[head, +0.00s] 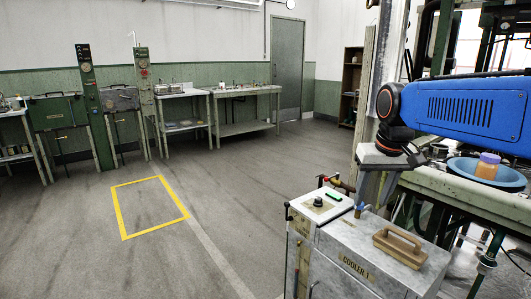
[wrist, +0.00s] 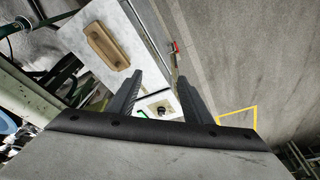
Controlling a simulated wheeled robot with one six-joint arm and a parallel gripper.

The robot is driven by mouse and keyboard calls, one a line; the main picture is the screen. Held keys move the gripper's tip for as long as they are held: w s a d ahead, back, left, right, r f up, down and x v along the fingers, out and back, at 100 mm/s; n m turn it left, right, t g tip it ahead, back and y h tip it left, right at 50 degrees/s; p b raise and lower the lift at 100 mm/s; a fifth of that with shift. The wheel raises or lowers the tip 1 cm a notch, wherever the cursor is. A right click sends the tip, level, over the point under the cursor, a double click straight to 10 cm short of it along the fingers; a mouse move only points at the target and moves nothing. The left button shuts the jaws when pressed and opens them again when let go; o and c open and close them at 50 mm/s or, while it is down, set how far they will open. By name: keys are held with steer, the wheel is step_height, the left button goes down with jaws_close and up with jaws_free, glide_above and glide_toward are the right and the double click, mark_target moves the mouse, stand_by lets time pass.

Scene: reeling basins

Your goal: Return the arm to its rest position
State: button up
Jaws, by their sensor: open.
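My blue arm (head: 465,108) reaches in from the right in the head view. My gripper (head: 372,208) points down above the grey box marked COOLER 1 (head: 345,242). In the wrist view the two dark fingers of my gripper (wrist: 157,82) stand apart, with nothing between them. The cooler's pale lid with its wooden handle (wrist: 106,45) shows beyond the fingers, left of them. The handle (head: 401,248) is to the right of the gripper in the head view.
A control box (head: 322,206) with a black knob and a green item adjoins the cooler. A blue basin (head: 487,173) with an orange jar (head: 487,166) stands on the bench at right. Yellow floor markings (head: 150,207) lie on open floor. Benches (head: 243,92) line the far wall.

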steer(key=s+f+t, duration=0.1)
steer(key=s+f, duration=0.6)
steer(key=s, duration=0.4)
steer(key=s+d+f+t, duration=0.1)
steer(key=s+f, duration=0.6)
steer(key=s, duration=0.3)
steer(key=shift+s+d, duration=0.25)
steer(key=shift+s, duration=0.1)
steer(key=shift+f, duration=0.1)
